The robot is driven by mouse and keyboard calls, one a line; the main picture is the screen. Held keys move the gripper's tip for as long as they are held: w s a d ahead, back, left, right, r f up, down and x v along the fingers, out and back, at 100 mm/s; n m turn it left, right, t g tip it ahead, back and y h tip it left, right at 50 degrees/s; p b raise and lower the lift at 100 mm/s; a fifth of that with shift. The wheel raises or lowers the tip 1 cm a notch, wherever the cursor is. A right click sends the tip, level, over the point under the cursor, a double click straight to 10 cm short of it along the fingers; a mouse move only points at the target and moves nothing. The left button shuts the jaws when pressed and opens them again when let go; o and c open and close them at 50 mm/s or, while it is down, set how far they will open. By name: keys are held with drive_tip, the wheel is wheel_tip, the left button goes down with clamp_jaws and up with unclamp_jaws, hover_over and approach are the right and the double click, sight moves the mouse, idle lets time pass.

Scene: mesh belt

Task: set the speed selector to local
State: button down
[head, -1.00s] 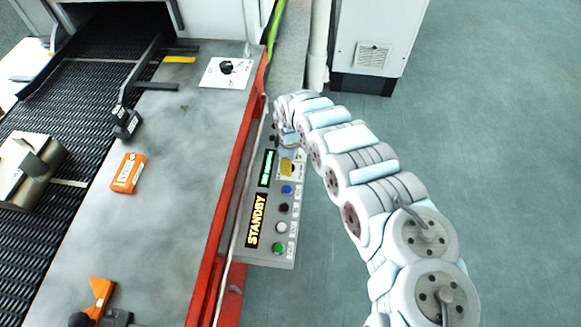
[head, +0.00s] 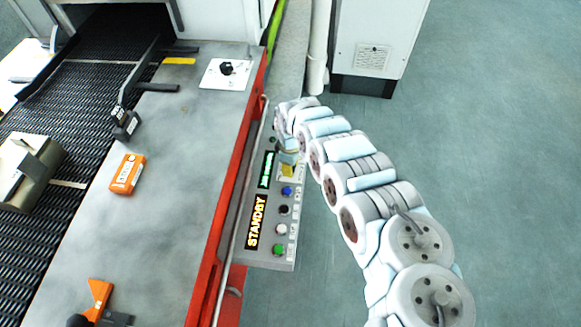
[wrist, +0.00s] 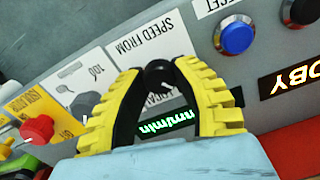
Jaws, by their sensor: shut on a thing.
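The speed selector is a black knob (wrist: 160,76) on a white plate marked "SPEED FROM" (wrist: 142,46), which reads upside down in the wrist view. My gripper (wrist: 160,68) is shut on this knob, one yellow ribbed finger on each side. The lower lettering on the plate is partly covered by the fingers, and I cannot tell which mark the knob points to. In the head view my gripper (head: 288,164) is down at the far part of the grey control panel (head: 268,257), and it hides the knob there.
A blue button (wrist: 236,37) is close beside the selector, and a red knob (wrist: 37,128) on a yellow plate lies on the other side. The panel has several more buttons and a lit "STANDBY" display (head: 256,222). The red frame edge (head: 226,180) runs alongside. Open floor lies right.

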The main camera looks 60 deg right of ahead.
drive_tip(key=m+p, duration=0.1)
drive_tip(key=p, duration=0.1)
drive_tip(key=m+p, duration=0.2)
drive_tip(key=shift+w+a+r, duration=0.1)
drive_tip(key=shift+r, duration=0.15)
drive_tip(key=m+p, duration=0.2)
drive_tip(key=m, duration=0.1)
drive_tip(key=shift+f+m, duration=0.2)
drive_tip(key=shift+m, duration=0.1)
drive_tip(key=m, duration=0.3)
drive_tip(key=shift+f+m+p, duration=0.1)
drive_tip(key=shift+m+p, duration=0.2)
drive_tip(key=shift+m+b, duration=0.5)
drive_tip(key=shift+m, duration=1.3)
drive_tip(key=c, duration=0.7)
unclamp_jaws()
drive_tip(key=shift+c, duration=0.2)
